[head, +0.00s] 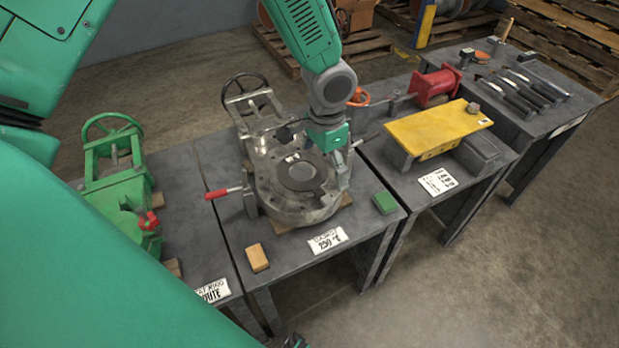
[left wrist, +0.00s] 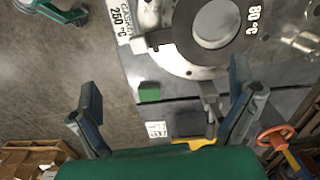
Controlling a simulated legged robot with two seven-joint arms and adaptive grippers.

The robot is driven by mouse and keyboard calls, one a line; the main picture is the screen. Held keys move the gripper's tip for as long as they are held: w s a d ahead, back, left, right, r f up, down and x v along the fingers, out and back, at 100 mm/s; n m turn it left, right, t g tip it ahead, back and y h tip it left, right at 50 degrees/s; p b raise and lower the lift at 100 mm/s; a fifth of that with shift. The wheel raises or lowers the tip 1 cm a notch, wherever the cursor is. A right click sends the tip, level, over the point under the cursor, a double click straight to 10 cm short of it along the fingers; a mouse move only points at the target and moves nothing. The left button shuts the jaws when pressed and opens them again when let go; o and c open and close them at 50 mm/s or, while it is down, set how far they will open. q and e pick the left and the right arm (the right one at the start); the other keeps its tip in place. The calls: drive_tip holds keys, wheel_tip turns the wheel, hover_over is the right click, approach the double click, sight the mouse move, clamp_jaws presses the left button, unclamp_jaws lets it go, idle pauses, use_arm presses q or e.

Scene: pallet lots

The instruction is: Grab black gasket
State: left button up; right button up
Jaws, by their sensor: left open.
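The black gasket (head: 303,178) is a flat dark ring lying on top of the round metal flange of a valve (head: 290,208) on the middle table. It also shows in the left wrist view (left wrist: 181,40), on the pale flange face. My left gripper (head: 320,165) is open over the flange, its fingers near the gasket's far and right side. In the left wrist view my open left gripper (left wrist: 166,95) has its two fingers wide apart, with nothing between them, and the gasket lies beyond the tips. A small dark and green piece at the bottom edge may be my right gripper (head: 297,342).
A red-handled lever (head: 222,192) sticks out left of the flange. A green block (head: 384,203) and a tan block (head: 257,257) lie on the table's front part. A green valve (head: 118,185) stands left, a yellow plate (head: 437,130) right.

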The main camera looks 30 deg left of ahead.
sight(319, 193)
use_arm(q)
drive_tip(key=f, duration=0.3)
drive_tip(key=shift+a+f, duration=0.15)
drive_tip(key=shift+a, duration=0.15)
drive_tip(key=f, duration=0.2)
drive_tip(key=f+b, duration=0.1)
drive_tip(key=f, duration=0.1)
drive_tip(key=shift+s+d+f, duration=0.15)
drive_tip(key=shift+s+f, duration=0.05)
drive_tip(key=shift+f, duration=0.35)
drive_tip(key=shift+a, duration=0.25)
drive_tip(key=c, duration=1.5)
drive_tip(key=shift+s+d, duration=0.1)
drive_tip(key=shift+d, duration=0.05)
clamp_jaws()
drive_tip(key=shift+d, duration=0.15)
